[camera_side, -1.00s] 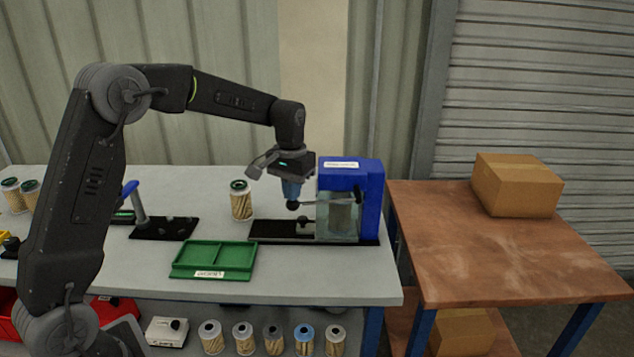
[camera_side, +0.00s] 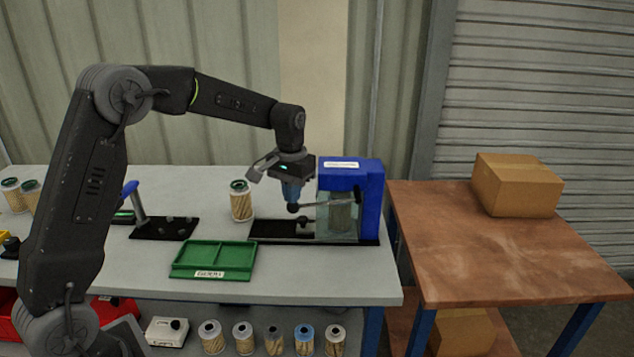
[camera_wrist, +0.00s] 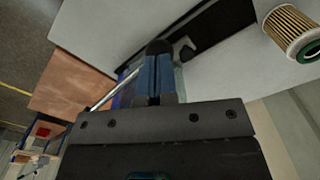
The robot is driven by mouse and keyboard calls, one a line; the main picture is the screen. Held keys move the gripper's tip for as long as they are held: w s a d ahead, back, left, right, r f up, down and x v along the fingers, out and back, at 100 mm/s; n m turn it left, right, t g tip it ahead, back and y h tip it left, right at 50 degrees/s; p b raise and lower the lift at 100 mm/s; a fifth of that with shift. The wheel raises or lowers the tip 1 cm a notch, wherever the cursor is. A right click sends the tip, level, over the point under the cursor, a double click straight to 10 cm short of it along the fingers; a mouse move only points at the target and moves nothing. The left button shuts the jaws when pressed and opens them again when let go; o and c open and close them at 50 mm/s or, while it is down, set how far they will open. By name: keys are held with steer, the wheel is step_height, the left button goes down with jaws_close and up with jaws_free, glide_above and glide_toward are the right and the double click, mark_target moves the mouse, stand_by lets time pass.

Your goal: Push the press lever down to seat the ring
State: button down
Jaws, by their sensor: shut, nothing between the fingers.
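The press (camera_side: 370,195) is a blue frame at the right end of the grey bench, with a clear guard (camera_side: 326,226) at its front. Its lever (camera_side: 330,204) is a thin metal rod sloping slightly down to the left, ending in a black ball knob (camera_side: 292,208). My gripper (camera_side: 291,198) is shut and empty, pointing down with its blue fingertips on top of the knob. In the wrist view, the fingers (camera_wrist: 158,75) are together against the dark knob (camera_wrist: 159,46), and the rod (camera_wrist: 103,101) runs off left. A dim cartridge shape shows behind the guard; its ring is unclear.
A cartridge with a dark green top (camera_side: 241,203) stands left of the press. A black slide base (camera_side: 275,230) runs out from the press. A green tray (camera_side: 213,262) lies in front. A blue-handled tool (camera_side: 137,203) stands further left.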

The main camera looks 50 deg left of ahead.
step_height(320, 180, up, 12)
steer(key=shift+f, duration=0.2)
stand_by(0.9)
steer(key=s+d+r+m+t, duration=0.1)
steer(key=s+d+r, duration=0.15)
steer(key=s, duration=0.45)
steer(key=s+d+r+m+t, duration=0.1)
steer(key=s+d+t, duration=0.1)
steer(key=s+d, duration=0.35)
steer(key=s+d+f+t, duration=0.1)
steer(key=s+f, duration=0.2)
steer(key=s, duration=0.4)
steer(key=s+d+f+m+t, duration=0.1)
steer(key=s+f, duration=0.2)
steer(key=s, duration=0.4)
steer(key=shift+s+d+f+t, duration=0.25)
steer(key=shift+s+f+t, duration=0.05)
